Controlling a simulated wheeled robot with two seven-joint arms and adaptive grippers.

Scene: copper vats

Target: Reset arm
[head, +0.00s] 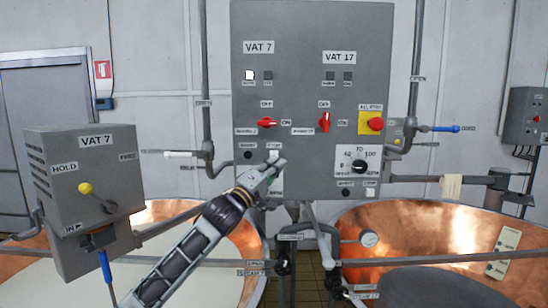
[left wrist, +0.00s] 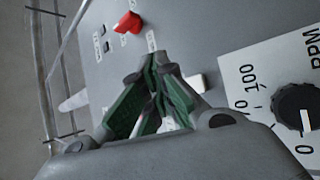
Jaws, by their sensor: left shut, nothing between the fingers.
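My left gripper (head: 277,167) is in front of the lower left part of the grey control panel (head: 300,90), over the VAT 7 side. Its fingers are closed together with nothing between them. In the left wrist view the green-padded fingers (left wrist: 150,72) meet at the tips, facing the panel. A white button (head: 273,154) shows just above the fingertips in the head view. Whether the fingers touch the panel cannot be told. The red VAT 7 switch (head: 266,123) is above the gripper. My right gripper is not in view.
The RPM dial (head: 359,167) is right of the gripper, below a red button on yellow (head: 371,123). A VAT 7 box with a yellow knob (head: 85,188) stands at left. Copper vats (head: 450,228) and pipes (head: 208,90) flank the panel.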

